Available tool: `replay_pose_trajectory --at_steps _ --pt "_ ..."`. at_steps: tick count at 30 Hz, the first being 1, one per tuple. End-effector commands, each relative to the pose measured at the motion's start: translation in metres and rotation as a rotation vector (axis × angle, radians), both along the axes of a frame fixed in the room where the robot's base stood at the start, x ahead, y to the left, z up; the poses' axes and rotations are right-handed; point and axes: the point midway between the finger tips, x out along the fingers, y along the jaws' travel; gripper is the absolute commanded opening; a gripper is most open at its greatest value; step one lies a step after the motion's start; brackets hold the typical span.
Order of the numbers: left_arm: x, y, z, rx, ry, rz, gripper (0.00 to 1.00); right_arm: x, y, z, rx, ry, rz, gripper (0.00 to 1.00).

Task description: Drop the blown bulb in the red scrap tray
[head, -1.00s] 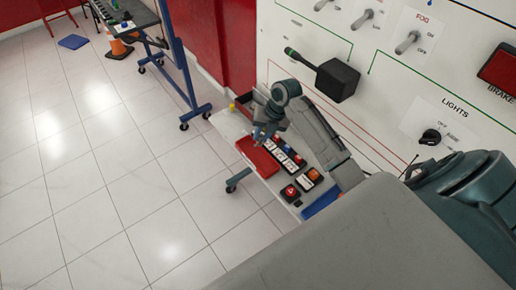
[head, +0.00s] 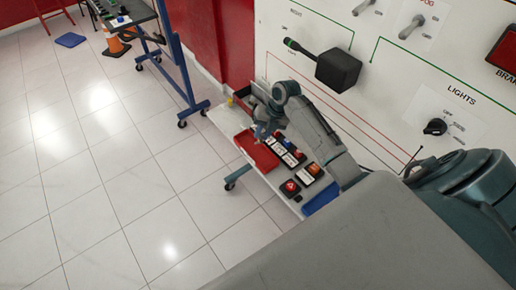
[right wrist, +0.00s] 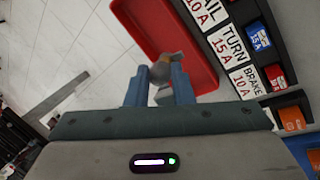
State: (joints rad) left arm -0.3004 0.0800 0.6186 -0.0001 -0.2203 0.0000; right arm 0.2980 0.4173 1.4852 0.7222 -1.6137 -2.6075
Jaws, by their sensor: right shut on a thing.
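The red scrap tray (head: 262,157) lies on the white cart top, at its left front side. It also shows in the right wrist view (right wrist: 195,45), just beyond my fingertips. My right gripper (head: 263,132) is over the tray's edge area in the head view. In the right wrist view my right gripper (right wrist: 159,72) is shut on the bulb (right wrist: 166,64), a small greyish piece with an orange-brown band. The bulb overlaps the tray's near part in that picture; its height above the tray is hard to tell. My left gripper is out of view.
Labelled fuse holders (right wrist: 232,47) sit right of the tray. A red button box (head: 290,188) and a blue tray (head: 320,198) are on the cart's near end. The large white switch panel (head: 400,75) stands close behind.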

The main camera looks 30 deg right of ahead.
Motion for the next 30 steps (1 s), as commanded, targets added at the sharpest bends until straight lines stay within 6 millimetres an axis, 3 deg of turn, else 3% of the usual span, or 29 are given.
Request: replay_pose_trajectory --at_steps 5,6,9,20,30 --pt "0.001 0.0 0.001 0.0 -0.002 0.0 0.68 0.0 0.0 0.001 0.0 0.0 0.0 0.0" --pt "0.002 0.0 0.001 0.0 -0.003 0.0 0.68 0.0 0.0 0.001 0.0 0.0 0.0 0.27" --pt "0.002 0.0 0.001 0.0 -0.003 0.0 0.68 0.0 0.0 0.001 0.0 0.0 0.0 0.47" --pt "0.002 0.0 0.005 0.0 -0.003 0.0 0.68 -0.001 -0.001 0.005 0.0 0.0 0.0 0.47" --pt "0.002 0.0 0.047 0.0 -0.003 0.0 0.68 -0.009 -0.017 0.058 -0.001 0.0 0.0 0.47"
